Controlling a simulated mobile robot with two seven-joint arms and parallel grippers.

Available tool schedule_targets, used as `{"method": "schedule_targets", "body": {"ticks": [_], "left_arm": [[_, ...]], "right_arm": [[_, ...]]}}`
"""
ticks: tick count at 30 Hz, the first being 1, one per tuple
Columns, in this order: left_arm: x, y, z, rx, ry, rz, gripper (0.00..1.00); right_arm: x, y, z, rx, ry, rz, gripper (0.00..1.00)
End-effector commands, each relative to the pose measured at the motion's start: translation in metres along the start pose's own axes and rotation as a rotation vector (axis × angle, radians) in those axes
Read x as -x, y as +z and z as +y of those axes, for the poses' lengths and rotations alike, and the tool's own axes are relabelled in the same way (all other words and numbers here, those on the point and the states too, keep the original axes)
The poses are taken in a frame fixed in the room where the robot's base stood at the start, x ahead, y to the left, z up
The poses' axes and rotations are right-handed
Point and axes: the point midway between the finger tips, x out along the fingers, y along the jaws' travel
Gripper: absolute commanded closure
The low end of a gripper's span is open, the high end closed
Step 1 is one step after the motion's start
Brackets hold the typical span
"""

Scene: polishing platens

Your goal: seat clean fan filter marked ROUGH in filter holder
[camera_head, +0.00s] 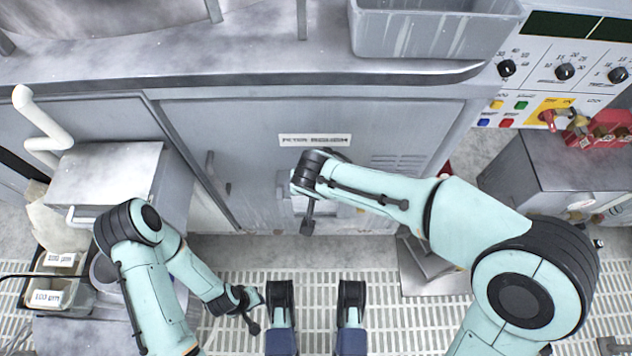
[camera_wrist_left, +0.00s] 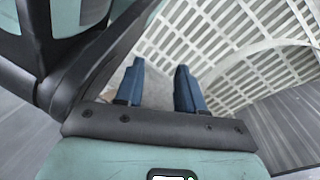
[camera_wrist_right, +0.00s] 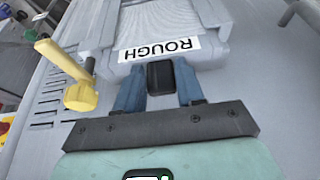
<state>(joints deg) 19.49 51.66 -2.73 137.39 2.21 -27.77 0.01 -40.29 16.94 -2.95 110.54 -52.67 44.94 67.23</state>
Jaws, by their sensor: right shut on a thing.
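In the right wrist view a grey block with a white ROUGH label (camera_wrist_right: 160,50) lies in front of a grey panel. A black grip (camera_wrist_right: 160,77) is at its near edge. My right gripper (camera_wrist_right: 160,70) has its blue fingers shut on this grip. I cannot tell whether the block is the filter or how deep it sits in a holder. In the head view my right gripper (camera_head: 299,188) is at the cabinet front and mostly hides the pale block (camera_head: 300,204). My left gripper (camera_wrist_left: 159,68) is open and empty above the floor grating; it also shows in the head view (camera_head: 254,310).
A yellow handle (camera_wrist_right: 72,78) sticks out left of the block. The grey cabinet (camera_head: 245,150) has a worktop and a grey basin (camera_head: 435,30) above it. Labelled tubs (camera_head: 50,298) stand at left. A control panel (camera_head: 560,75) is at right. Grated floor (camera_head: 315,290) lies in front.

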Motion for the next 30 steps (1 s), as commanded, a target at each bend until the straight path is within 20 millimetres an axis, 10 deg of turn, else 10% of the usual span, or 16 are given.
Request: {"method": "schedule_targets", "body": {"ticks": [20, 21, 23, 30], "left_arm": [[-0.009, 0.013, -0.01, 0.015, -0.017, -0.046, 0.62], [-0.009, 0.013, -0.01, 0.015, -0.017, -0.046, 0.62], [-0.009, 0.013, -0.01, 0.015, -0.017, -0.046, 0.62], [-0.009, 0.014, -0.01, 0.015, -0.017, -0.047, 0.62]], "right_arm": [[-0.006, 0.002, 0.0, 0.0, -0.001, 0.001, 0.95], [-0.006, 0.002, 0.0, 0.0, -0.001, 0.001, 0.52], [-0.006, 0.002, 0.0, 0.0, -0.001, 0.001, 0.33], [-0.006, 0.002, 0.0, 0.0, 0.0, 0.0, 0.32]]}}
